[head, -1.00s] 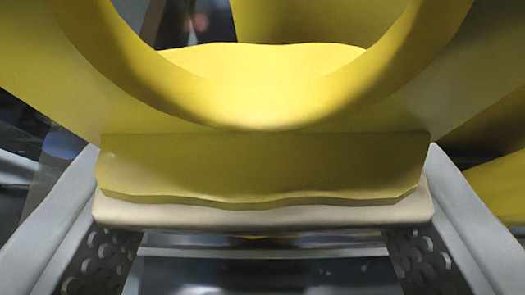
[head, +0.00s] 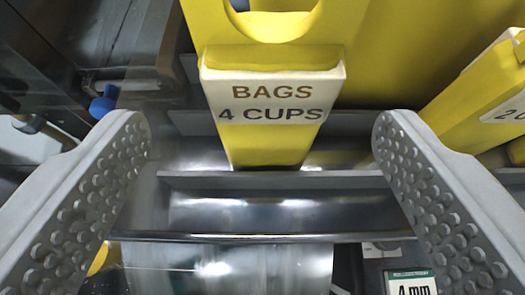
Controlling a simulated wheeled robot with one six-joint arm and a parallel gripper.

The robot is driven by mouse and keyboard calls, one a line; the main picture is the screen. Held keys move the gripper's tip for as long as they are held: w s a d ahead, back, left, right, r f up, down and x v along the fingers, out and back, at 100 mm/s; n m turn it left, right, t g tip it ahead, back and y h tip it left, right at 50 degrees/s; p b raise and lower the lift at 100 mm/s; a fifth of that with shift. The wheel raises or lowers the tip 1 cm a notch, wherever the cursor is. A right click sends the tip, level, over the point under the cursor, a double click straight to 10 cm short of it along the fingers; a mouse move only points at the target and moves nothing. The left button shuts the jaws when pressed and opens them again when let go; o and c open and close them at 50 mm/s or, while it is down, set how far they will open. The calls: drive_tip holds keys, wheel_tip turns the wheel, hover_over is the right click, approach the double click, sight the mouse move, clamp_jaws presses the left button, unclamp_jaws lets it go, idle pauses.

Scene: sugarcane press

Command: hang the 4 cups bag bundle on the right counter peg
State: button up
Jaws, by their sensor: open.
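The yellow bag bundle (head: 270,138) has a white label reading "BAGS 4 CUPS" and a round cut-out at its top. It hangs upright at the top middle of the head view. My gripper (head: 258,135) is wide open, with one perforated finger on each side of the bundle. Neither finger touches it, and the bundle stands farther off, beyond the fingers. I cannot make out the right counter peg.
Another yellow bundle (head: 475,95) with a partly cut-off label is at the right. A shiny metal ledge (head: 275,212) runs below the bundle. A blue knob (head: 101,106) is at the left.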

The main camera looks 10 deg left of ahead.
drive_tip(key=v, duration=1.1)
drive_tip(key=s+a+f+m+t+h, duration=0.1)
drive_tip(key=s+a+f+t, duration=0.1)
drive_tip(key=s+a+f, duration=0.6)
drive_tip(key=s+a+f+m+t+h, duration=0.1)
drive_tip(key=s+a+f+t, duration=0.2)
drive_tip(key=s+a+f, duration=0.6)
drive_tip(key=s+f, duration=0.4)
drive_tip(key=s, duration=0.1)
drive_tip(key=shift+s+f, duration=0.35)
drive_tip(key=shift+s, duration=0.05)
drive_tip(key=shift+o, duration=0.4)
drive_tip(key=shift+s+a+f, duration=0.25)
drive_tip(key=shift+f, duration=0.05)
